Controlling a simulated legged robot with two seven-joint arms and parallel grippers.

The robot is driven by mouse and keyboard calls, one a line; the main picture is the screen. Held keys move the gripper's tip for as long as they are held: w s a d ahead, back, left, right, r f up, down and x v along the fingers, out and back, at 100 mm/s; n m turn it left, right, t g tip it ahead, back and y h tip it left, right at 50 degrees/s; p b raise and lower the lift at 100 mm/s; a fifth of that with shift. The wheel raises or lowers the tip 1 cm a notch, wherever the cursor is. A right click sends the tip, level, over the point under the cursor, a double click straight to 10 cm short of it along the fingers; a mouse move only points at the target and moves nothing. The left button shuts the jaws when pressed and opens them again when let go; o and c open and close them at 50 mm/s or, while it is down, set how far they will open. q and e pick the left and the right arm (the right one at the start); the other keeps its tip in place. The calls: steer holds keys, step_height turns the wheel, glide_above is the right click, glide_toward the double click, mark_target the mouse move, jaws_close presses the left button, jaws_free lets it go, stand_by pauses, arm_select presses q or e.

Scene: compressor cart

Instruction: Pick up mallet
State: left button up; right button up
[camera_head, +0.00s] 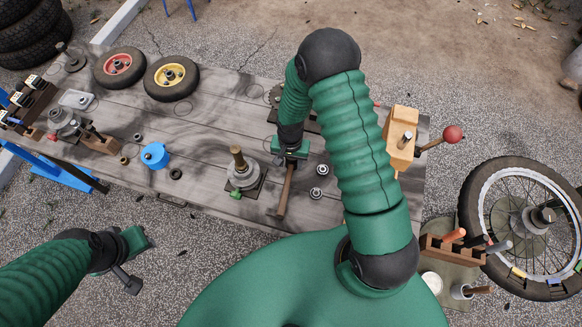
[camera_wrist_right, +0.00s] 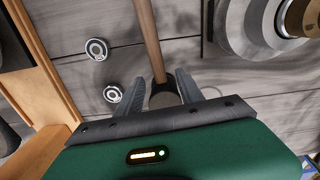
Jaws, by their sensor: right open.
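The mallet lies on the grey wooden table top. Its wooden handle (camera_head: 285,190) points toward the table's near edge, and its head is mostly hidden under my right gripper (camera_head: 290,158) in the head view. In the right wrist view the handle (camera_wrist_right: 148,40) runs up the picture from a dark head (camera_wrist_right: 165,97). The fingers of my right gripper (camera_wrist_right: 173,90) stand open on either side of the head; I cannot tell whether they touch it. My left gripper (camera_head: 128,260) is off the table at the lower left, away from the mallet; its jaw opening is unclear.
Two round metal parts (camera_head: 318,181) lie right of the handle. A metal stand with a wooden post (camera_head: 241,171) is close on its left. A blue pot (camera_head: 154,155) sits farther left. A wooden box (camera_head: 400,135) with a red-knobbed lever (camera_head: 453,134) is at the table's right end.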

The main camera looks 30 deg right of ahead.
mark_target(290, 167)
step_height(290, 167, down, 4)
steer(key=shift+f+p, duration=0.2)
steer(key=shift+p, duration=0.25)
steer(key=shift+w+a+f, duration=0.1)
steer(key=shift+a+f, duration=0.05)
steer(key=shift+f, duration=0.2)
steer(key=shift+r, duration=0.1)
steer(key=c, duration=0.9)
jaws_close()
